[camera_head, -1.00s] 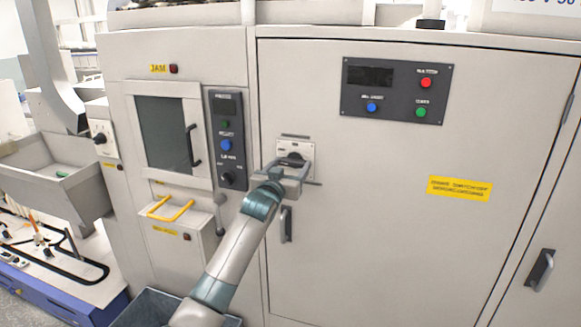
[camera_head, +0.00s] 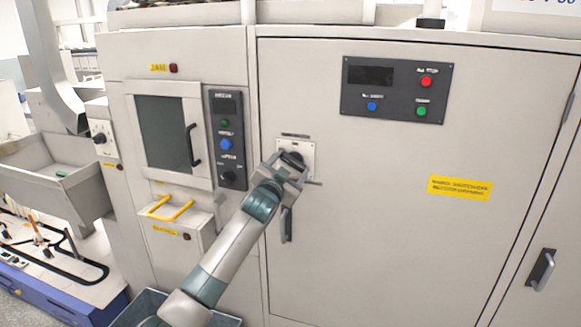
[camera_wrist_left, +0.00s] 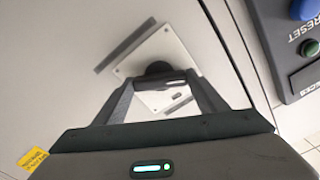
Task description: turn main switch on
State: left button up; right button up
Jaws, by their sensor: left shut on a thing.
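The main switch is a dark rotary knob on a pale square plate (camera_head: 309,148) on the grey cabinet door; the plate also shows in the left wrist view (camera_wrist_left: 178,46). My left gripper (camera_head: 290,161) is at the switch, shut on its knob (camera_wrist_left: 158,68). In the left wrist view both fingers close in on the dark knob in front of the plate, and the gripper looks tilted relative to the plate. The fingers hide part of the knob, so its exact position is hard to read. My right gripper is not in view.
A dark panel (camera_head: 395,108) with red, blue and green buttons is at the upper right of the door. A door handle (camera_head: 287,225) is just below the switch. A control strip (camera_head: 227,165) and a windowed door with yellow handles below stand to the left.

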pick_arm(q)
jog(key=m, duration=0.6)
jog(key=shift+m+p, duration=0.3)
jog(key=shift+p, duration=0.05)
jog(key=m+p, duration=0.1)
jog(key=m, duration=0.4)
jog(key=shift+m, duration=0.3)
jog(key=o, duration=1.1)
jog(key=shift+c, duration=0.2)
jog(key=shift+s, duration=0.1)
